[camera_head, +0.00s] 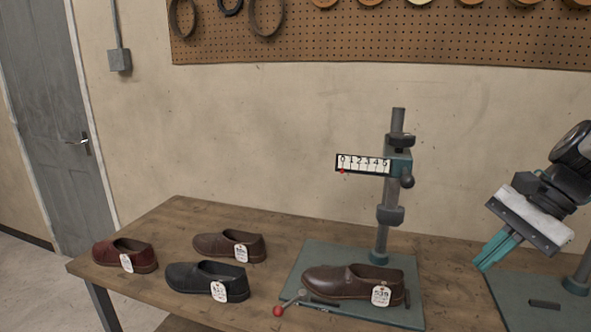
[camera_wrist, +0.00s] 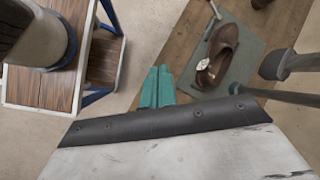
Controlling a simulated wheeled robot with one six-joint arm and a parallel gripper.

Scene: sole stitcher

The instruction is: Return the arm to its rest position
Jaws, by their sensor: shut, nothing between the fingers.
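My arm reaches in from the right edge in the head view, with my gripper (camera_head: 484,264) angled down and to the left above the right part of the workbench. Its teal fingers are together with nothing between them. In the wrist view my gripper (camera_wrist: 160,72) shows the two fingers side by side, shut and empty. A brown shoe (camera_head: 345,281) with a white tag lies on the left stitcher's green base plate (camera_head: 405,312). It also shows in the wrist view (camera_wrist: 222,48), to the right of my fingers and apart from them.
The stitcher's post (camera_head: 384,225) stands upright with a numbered scale (camera_head: 362,164). A red-knobbed lever (camera_head: 279,311) is at the plate's front. A dark red shoe (camera_head: 112,252), a brown shoe (camera_head: 215,244) and a black shoe (camera_head: 195,280) lie on the workbench (camera_head: 180,213). Another green plate (camera_head: 520,312) is at right.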

